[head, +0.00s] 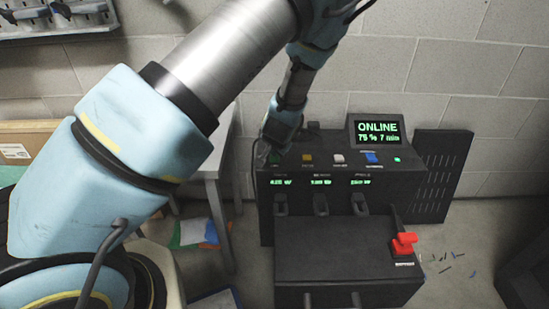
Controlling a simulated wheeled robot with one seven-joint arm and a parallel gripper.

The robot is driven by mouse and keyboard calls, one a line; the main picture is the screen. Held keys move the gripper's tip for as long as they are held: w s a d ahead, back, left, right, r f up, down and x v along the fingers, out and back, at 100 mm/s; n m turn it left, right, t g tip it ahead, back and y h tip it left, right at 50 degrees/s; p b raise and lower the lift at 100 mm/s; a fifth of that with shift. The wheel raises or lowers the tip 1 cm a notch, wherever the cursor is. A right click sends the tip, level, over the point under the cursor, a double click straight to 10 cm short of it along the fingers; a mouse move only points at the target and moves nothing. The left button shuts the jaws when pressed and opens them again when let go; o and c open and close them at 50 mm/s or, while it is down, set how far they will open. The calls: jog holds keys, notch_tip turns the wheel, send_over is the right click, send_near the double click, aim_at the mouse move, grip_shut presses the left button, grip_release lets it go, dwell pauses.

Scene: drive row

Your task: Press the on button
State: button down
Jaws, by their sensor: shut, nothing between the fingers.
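A black machine (345,240) stands against the wall. Its screen (377,131) reads "ONLINE" with "75 % 7 min" below it. A row of small buttons runs along its top: a green one (276,158) at the left end, then an amber one (307,158), a white one (339,158) and a blue one (371,157). The labels by the buttons are too small to read surely. My gripper (262,158) is shut and empty, at the left end of the row beside the green button. I cannot tell whether it touches the button.
A small green light (397,159) glows right of the blue button. Three lit displays and dark levers (321,204) sit on the front face. A red switch (404,244) is at the lower right. A grey table (212,170) stands left; small scraps (458,256) lie on the floor.

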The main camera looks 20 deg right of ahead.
aim_at(274, 159)
jog(key=shift+f, duration=0.25)
dwell(0.4)
jog(key=shift+r+p, duration=0.7)
jog(key=shift+r, duration=0.2)
notch_tip(274, 159, up, 5)
jog(key=p, duration=0.4)
dwell(0.5)
